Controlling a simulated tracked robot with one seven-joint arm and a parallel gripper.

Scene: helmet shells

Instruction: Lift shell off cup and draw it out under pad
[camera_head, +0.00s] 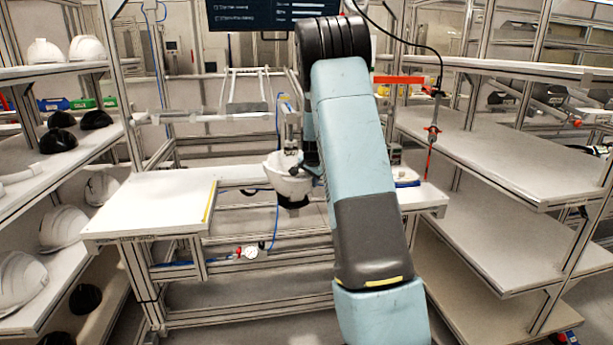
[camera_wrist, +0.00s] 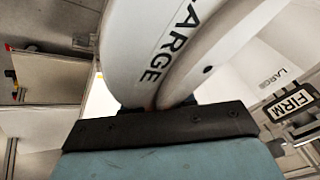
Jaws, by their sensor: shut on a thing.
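The white shell (camera_head: 285,180) is near the middle of the head view, bowl side down, in a gap in the white bench. It also fills the upper middle of the wrist view, marked LARGE (camera_wrist: 170,40). A dark rounded part, probably the cup (camera_head: 293,203), shows right under the shell; whether they touch I cannot tell. A narrow upright fixture (camera_head: 290,125) stands directly above the shell; its lower end, where the pad would be, is hard to make out. My gripper (camera_head: 312,170) is shut on the shell at its right side, partly hidden by my arm.
A bare white bench top (camera_head: 150,200) lies left of the shell. A FIRM label (camera_wrist: 290,104) shows at the right of the wrist view. Shelves with white helmets (camera_head: 62,228) and dark cups stand left; mostly empty shelves (camera_head: 490,165) stand right. A blue hose hangs below the bench.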

